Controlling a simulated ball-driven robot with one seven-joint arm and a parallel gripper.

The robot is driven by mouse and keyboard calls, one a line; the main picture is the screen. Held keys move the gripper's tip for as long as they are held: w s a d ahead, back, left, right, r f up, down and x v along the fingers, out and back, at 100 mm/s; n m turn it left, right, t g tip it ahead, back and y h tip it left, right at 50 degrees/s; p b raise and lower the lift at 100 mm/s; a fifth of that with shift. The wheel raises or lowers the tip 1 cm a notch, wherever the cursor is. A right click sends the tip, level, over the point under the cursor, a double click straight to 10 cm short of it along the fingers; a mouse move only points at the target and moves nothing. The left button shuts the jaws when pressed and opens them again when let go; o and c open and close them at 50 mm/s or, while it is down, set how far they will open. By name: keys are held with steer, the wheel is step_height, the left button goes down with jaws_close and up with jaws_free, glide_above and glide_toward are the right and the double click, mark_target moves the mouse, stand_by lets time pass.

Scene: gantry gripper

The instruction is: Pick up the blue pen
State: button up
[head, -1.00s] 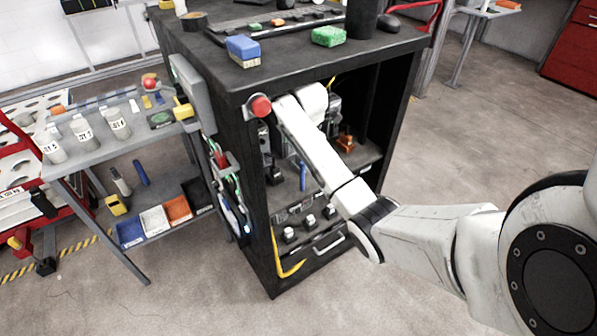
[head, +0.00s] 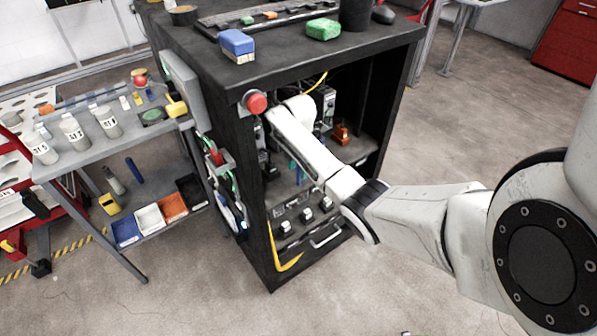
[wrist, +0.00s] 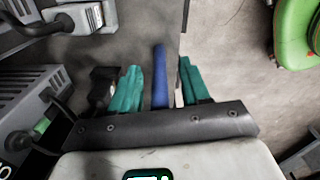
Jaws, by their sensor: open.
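The blue pen (wrist: 160,80) is a long dark-blue stick in the wrist view. It stands between the two teal fingers of my gripper (wrist: 159,64). The fingers are apart, with a visible gap on each side of the pen, narrower on the right. The pen's lower end is hidden behind the dark bar of my gripper. In the head view my arm reaches into the open front of the black cabinet (head: 318,62). There my gripper shows only as a small teal and blue patch beside the arm, and the pen cannot be told apart clearly.
A red knob (head: 257,103) is on the cabinet's front left edge, close to my arm. An orange item (head: 340,135) sits inside on the cabinet shelf. A grey side table (head: 60,165) with bottles and bins stands at left. Open floor lies to the right.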

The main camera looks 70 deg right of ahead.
steer(key=shift+f, duration=0.1)
jaws_close()
stand_by(0.4)
